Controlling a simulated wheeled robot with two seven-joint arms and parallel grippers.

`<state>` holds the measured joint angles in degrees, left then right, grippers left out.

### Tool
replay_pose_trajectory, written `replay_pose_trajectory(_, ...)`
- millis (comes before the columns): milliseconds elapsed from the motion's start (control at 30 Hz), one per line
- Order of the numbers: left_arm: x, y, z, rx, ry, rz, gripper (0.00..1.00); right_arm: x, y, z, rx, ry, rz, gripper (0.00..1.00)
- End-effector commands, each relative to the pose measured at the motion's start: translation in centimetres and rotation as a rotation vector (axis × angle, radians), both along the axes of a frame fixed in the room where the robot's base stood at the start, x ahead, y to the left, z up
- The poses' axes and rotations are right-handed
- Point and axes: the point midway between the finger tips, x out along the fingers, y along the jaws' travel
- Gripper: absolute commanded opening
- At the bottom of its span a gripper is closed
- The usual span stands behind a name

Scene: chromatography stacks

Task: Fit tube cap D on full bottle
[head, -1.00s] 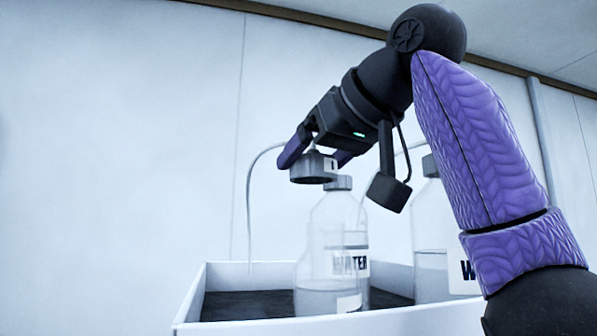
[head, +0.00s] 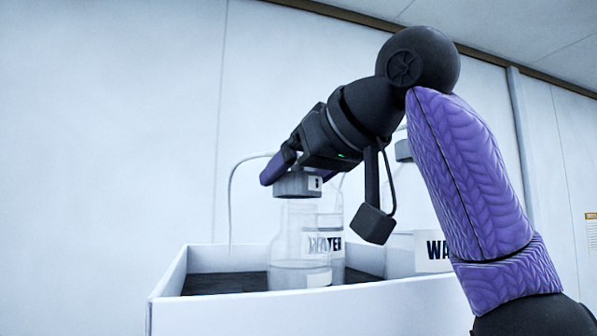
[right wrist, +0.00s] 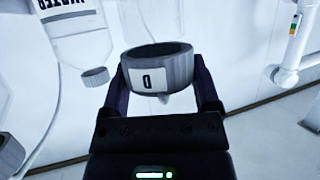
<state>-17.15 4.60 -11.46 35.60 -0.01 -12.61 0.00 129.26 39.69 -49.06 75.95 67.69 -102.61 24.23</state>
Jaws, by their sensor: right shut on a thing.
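My right gripper (head: 298,172) is shut on tube cap D (head: 298,185), a grey ribbed ring-shaped cap with a white label. In the right wrist view the cap (right wrist: 155,72) sits between both fingers, its hollow side facing away from the gripper. In the head view the cap is in line with the top of a clear front bottle (head: 298,262), whose neck it hides; I cannot tell whether they touch. A bottle with a WATER label (head: 322,244) stands close behind. I cannot tell which bottle is the task's full one. My left gripper is out of view.
The bottles stand in a white-walled tray (head: 230,304) with a dark floor. Another labelled bottle (head: 400,240) is at the right, partly behind my arm. A thin pale tube (head: 231,205) curves up at the left. The wall on the left is bare.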

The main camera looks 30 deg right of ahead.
Motion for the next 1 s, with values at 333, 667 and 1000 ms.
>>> replay_pose_trajectory(333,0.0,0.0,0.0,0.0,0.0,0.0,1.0,-0.4,0.1,0.1,-0.001,-0.002,0.0,0.18)
replay_pose_trajectory(667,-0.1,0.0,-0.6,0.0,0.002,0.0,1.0,-0.4,0.1,-0.5,-0.001,-0.002,0.0,0.18)
replay_pose_trajectory(1000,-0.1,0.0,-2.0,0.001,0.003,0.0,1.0,-0.3,0.1,-2.1,-0.001,-0.001,0.0,0.18)
